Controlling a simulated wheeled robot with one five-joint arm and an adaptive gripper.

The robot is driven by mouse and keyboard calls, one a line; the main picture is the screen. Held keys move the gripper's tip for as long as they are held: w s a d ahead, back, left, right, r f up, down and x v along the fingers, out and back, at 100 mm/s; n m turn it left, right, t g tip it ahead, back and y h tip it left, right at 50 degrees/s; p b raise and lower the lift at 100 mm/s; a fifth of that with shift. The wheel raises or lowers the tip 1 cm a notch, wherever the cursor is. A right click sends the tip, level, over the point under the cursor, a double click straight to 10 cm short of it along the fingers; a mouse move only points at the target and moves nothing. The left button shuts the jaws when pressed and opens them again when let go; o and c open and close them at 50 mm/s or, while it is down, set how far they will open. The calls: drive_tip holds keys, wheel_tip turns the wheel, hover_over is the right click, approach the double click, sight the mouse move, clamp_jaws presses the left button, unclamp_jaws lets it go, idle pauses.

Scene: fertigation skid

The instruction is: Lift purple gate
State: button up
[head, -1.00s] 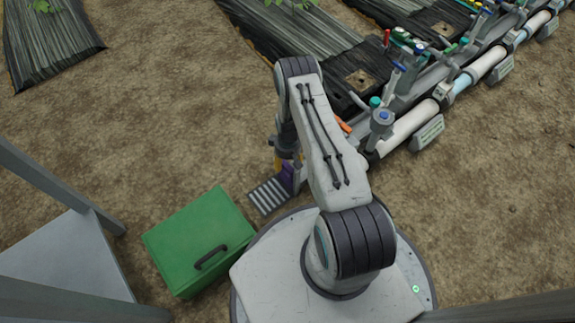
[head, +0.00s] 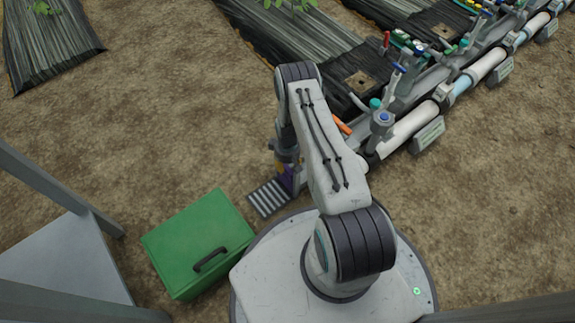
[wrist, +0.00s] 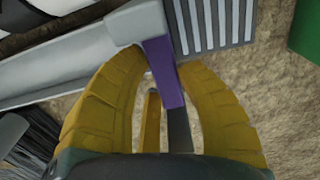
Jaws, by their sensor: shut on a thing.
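The purple gate (wrist: 162,72) is a narrow upright plate at the end of a grey channel, beside a slotted grate. In the wrist view it stands between the two yellow fingers of my gripper (wrist: 158,68), which are closed on it near their tips. In the head view only a small purple patch of the gate (head: 287,181) shows, left of my arm and partly hidden by it. My gripper (head: 286,166) is mostly hidden there too. I cannot tell how far the gate is raised.
A slotted grate (head: 268,197) lies at the channel's end, also seen in the wrist view (wrist: 212,22). A green box with a black handle (head: 200,237) sits on the soil left of my base. A pipe line with valves (head: 410,122) runs to the upper right. Bare soil lies left.

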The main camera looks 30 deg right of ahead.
clamp_jaws()
wheel_tip(320, 180, up, 6)
drive_tip(key=p, duration=0.3)
drive_tip(key=shift+f, duration=0.2)
drive_tip(key=o, duration=0.8)
unclamp_jaws()
wheel_tip(320, 180, up, 12)
idle(0.4)
